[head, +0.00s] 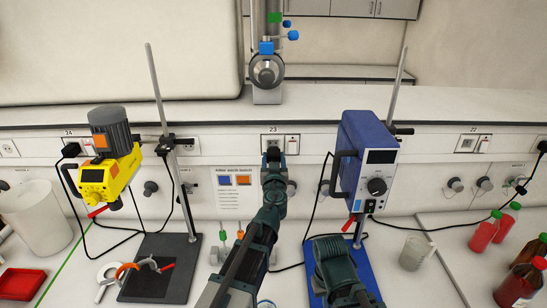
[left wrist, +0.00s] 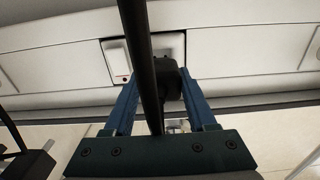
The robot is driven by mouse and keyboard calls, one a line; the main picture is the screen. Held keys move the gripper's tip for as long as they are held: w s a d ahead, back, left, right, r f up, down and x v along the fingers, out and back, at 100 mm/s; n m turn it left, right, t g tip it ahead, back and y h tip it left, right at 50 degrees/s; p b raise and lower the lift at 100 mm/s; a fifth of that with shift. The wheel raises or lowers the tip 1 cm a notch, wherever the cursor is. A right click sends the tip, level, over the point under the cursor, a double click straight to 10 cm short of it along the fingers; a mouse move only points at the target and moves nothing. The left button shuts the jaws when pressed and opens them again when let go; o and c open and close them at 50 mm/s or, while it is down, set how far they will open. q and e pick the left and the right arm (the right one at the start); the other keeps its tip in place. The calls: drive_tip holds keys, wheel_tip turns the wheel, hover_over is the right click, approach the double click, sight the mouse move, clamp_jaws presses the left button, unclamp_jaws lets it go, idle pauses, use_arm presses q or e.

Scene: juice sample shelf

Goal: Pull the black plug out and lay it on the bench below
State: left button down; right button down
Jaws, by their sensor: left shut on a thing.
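In the left wrist view the black plug (left wrist: 168,80) sits between the two blue fingers of my left gripper (left wrist: 163,92), in front of a wall socket plate. A thick dark cord or rod (left wrist: 142,55) crosses in front of it. I cannot tell whether the plug is still seated in the socket. In the head view my left gripper (head: 274,158) is up at the socket strip, shut, and hides the plug. The white bench (head: 448,240) lies below. My right arm shows at the bottom centre, but its gripper cannot be made out.
A yellow stirrer (head: 110,170) on a stand is at left and a blue stirrer (head: 368,160) at right, close to my left arm. A beaker (head: 414,252) and red bottles (head: 483,235) stand on the right. Two small tools (head: 222,237) stand left of my arm.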

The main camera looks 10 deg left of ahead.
use_arm(q)
drive_tip(key=shift+s, duration=0.1)
